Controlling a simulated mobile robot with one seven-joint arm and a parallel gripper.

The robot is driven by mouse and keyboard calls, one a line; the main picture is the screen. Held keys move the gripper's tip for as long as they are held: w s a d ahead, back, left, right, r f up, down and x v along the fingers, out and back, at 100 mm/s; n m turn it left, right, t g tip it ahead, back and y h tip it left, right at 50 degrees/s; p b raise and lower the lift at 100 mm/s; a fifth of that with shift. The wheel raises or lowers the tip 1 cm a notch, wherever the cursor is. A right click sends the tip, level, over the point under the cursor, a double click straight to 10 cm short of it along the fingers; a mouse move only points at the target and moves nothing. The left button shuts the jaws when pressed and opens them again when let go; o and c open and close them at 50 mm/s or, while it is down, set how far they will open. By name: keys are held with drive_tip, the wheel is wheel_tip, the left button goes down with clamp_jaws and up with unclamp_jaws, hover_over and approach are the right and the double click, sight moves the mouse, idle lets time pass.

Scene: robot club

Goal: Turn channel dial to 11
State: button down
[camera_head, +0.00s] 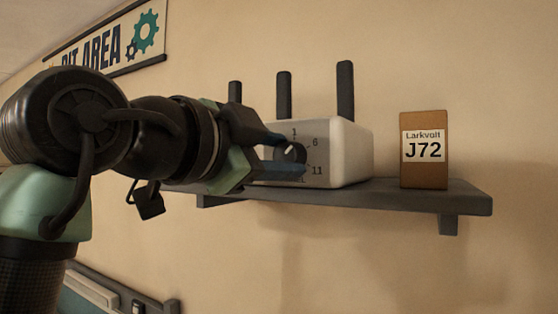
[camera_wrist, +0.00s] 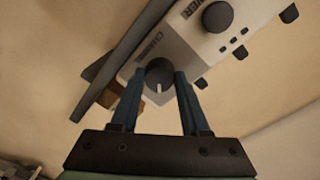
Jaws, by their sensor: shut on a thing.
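The channel dial (camera_head: 291,154) is a dark round knob on the grey front of a white box (camera_head: 350,153). The numbers 1, 6 and 11 stand around it, with 11 at lower right. In the wrist view the dial (camera_wrist: 159,73) has a white pointer mark aimed down the picture, away from the shelf. That seems to lie on the 1-to-6 side, not at 11; the exact number cannot be read. My gripper (camera_head: 292,153) is shut on the dial, with one blue-grey finger on each side of it, as the wrist view (camera_wrist: 160,80) also shows.
The box stands on a dark wall shelf (camera_head: 440,192) with three dark antennas rising from it. A brown Larkvolt J72 carton (camera_head: 424,178) stands to its right with a gap between. A power knob (camera_wrist: 217,17) is beside the channel dial. Free wall lies below the shelf.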

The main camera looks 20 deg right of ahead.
drive_tip(key=m, duration=0.3)
drive_tip(key=shift+m+b, duration=0.3)
drive_tip(key=shift+b, duration=0.05)
drive_tip(key=m, duration=0.3)
drive_tip(key=m+b, duration=0.1)
drive_tip(key=m, duration=0.2)
drive_tip(key=shift+s+m+t+y, duration=0.1)
drive_tip(key=shift+m+t+y, duration=0.3)
drive_tip(key=shift+d+m, duration=0.1)
drive_tip(key=shift+m, duration=1.8)
drive_tip(key=shift+c, duration=1.9)
unclamp_jaws()
